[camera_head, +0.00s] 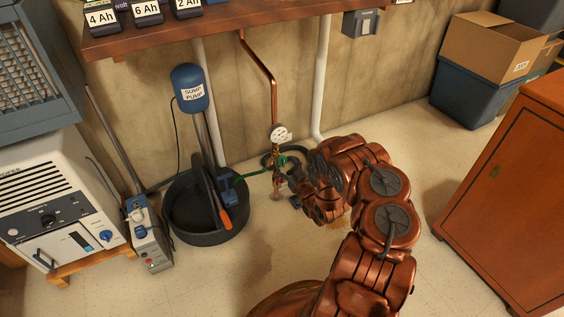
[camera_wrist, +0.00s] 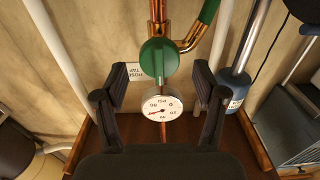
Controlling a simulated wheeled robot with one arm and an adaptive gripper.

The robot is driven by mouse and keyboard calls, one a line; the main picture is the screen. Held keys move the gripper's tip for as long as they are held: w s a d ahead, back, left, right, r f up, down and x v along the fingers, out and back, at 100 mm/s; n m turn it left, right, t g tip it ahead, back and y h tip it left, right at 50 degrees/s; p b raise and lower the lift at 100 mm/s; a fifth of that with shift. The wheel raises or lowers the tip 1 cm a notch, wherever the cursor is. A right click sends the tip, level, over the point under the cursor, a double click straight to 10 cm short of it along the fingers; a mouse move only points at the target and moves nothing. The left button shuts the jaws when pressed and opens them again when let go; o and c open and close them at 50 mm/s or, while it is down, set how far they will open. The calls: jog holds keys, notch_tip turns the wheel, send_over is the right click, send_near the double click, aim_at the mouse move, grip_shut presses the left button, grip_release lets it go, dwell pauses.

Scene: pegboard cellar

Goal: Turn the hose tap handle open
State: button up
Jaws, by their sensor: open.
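The green hose tap handle (camera_wrist: 160,57) is in the upper middle of the wrist view, on a vertical copper pipe. Its narrow end lies along the pipe, towards a round white gauge (camera_wrist: 162,105). My gripper (camera_wrist: 163,84) is open, with one dark finger left of the handle and one right of it. A gap shows on both sides, and nothing is held. A white HOSE TAP label (camera_wrist: 134,71) is partly behind the left finger. In the head view the gauge (camera_head: 279,133) shows above the tap, and my arm and gripper hide much of the tap.
A copper side branch leads to a green hose (camera_wrist: 209,12). Left of the tap stand a black sump basin (camera_head: 180,230) and a blue sump pump (camera_head: 189,88). A white pipe (camera_head: 321,80) runs down the wall close right. A wooden shelf (camera_head: 215,22) overhangs. Floor is clear towards the cabinet (camera_head: 510,190).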

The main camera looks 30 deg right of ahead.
aim_at(284, 163)
jog(key=shift+w+d, duration=0.1)
jog(key=shift+w, duration=1.5)
jog(key=c, duration=1.1)
